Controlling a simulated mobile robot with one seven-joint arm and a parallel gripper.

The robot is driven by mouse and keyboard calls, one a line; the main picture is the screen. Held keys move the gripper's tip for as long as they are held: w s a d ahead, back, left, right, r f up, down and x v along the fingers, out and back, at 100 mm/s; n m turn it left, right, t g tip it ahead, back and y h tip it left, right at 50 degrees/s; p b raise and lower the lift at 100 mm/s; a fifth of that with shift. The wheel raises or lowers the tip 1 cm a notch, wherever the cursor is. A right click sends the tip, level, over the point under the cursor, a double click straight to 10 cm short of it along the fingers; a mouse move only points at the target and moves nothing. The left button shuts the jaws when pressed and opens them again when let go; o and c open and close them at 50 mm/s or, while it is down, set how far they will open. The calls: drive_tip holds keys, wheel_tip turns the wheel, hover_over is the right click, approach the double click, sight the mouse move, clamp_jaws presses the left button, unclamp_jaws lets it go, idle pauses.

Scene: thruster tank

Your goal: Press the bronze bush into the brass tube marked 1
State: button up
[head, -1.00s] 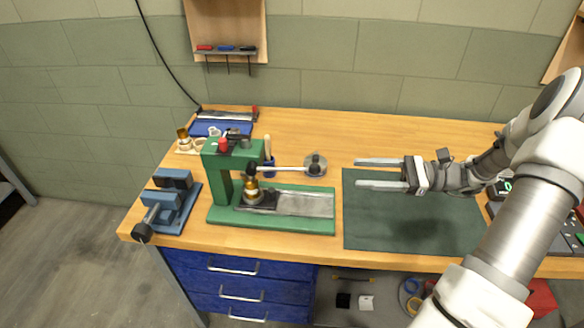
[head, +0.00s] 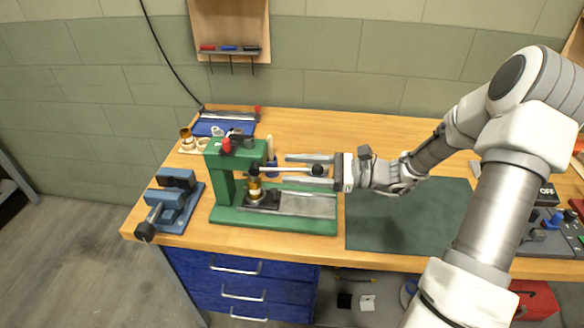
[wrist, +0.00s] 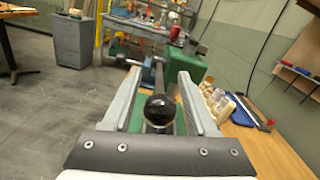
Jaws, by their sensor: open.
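A green arbor press (head: 222,185) stands on the left part of the wooden bench. A brass-coloured tube (head: 255,187) stands upright on the press's base, under its ram; I cannot read any mark or make out the bush apart from it. The press lever ends in a black ball knob (head: 317,170), which shows close up in the wrist view (wrist: 160,109). My gripper (head: 305,168) is open, its two pale fingers pointing left, with the knob and lever between them. I cannot tell whether either finger touches the knob.
A blue vise (head: 175,203) sits left of the press. A wooden holder with a brass piece (head: 187,140) and a blue tray (head: 222,124) lie behind it. A dark green mat (head: 410,222) is clear at the right. A switch box marked OFF stands further right.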

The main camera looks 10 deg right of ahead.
drive_tip(key=shift+w+a, duration=0.15)
drive_tip(key=shift+a, duration=0.4)
clamp_jaws()
idle(1.1)
